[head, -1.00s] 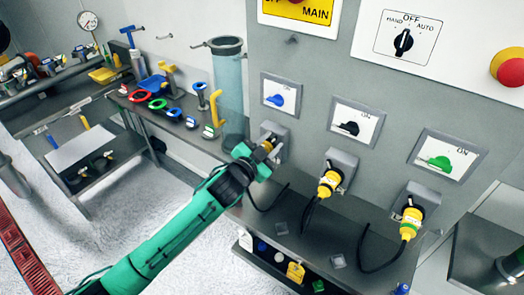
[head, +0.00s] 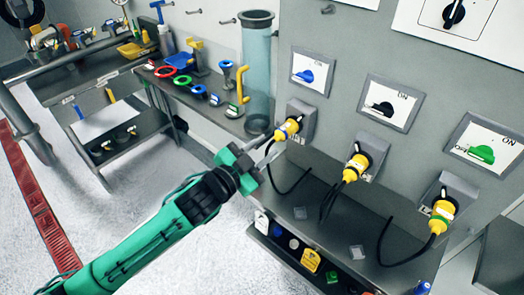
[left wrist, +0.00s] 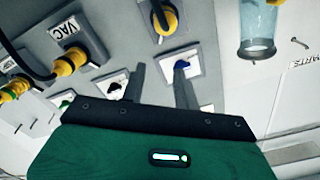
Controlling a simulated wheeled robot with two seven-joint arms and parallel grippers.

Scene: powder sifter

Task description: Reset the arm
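My left gripper (head: 268,147) is open and empty, just below and to the left of the leftmost yellow plug (head: 287,129). Its two fingers stand apart in the left wrist view (left wrist: 160,76), with no object held between them. The leftmost plug sits in its wall socket (head: 306,113), with a black cable hanging from it. My left arm reaches in from the lower left, bent little and stretched toward the panel. My right gripper shows in neither view.
Two more yellow plugs, a middle one (head: 354,168) and a right one (head: 442,214), sit in sockets under blue (head: 306,76), black (head: 384,108) and green (head: 483,154) switches. A clear cylinder (head: 257,70) and a shelf (head: 205,112) of tools stand left. Open floor lies below the arm.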

